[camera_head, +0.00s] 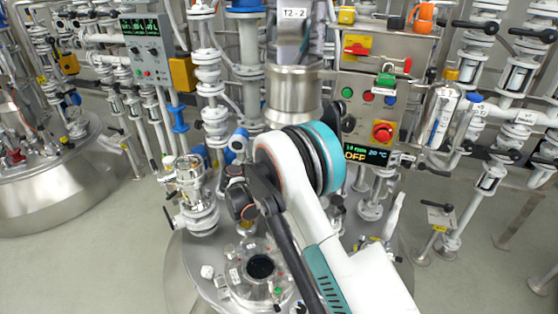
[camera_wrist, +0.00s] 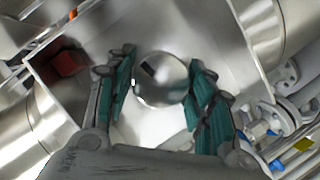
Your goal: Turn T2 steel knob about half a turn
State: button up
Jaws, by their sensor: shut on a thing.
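The steel knob (camera_wrist: 161,78) is a shiny round disc with a small dark mark on its face, on a flat metal panel (camera_wrist: 225,45) in the wrist view. My gripper (camera_wrist: 160,85) has its teal finger pads on the left and right sides of the knob and is shut on it. In the head view my white arm with its teal ring covers the gripper and the knob. The control box (camera_head: 376,75) behind the arm has a red mushroom button (camera_head: 383,132) and a display reading OFF.
A red block-like part (camera_wrist: 68,62) sits on the panel left of my fingers. Pipes and flanges (camera_wrist: 290,110) stand close at the right. A steel vessel top (camera_head: 255,265) lies under the arm, with valves (camera_head: 195,190) on its left. Floor at far left is open.

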jog(key=m+y, duration=0.3)
jog(key=m, duration=0.1)
dwell(0.3)
jog(key=shift+m, duration=0.3)
jog(key=o, duration=0.9)
jog(key=shift+o, duration=0.2)
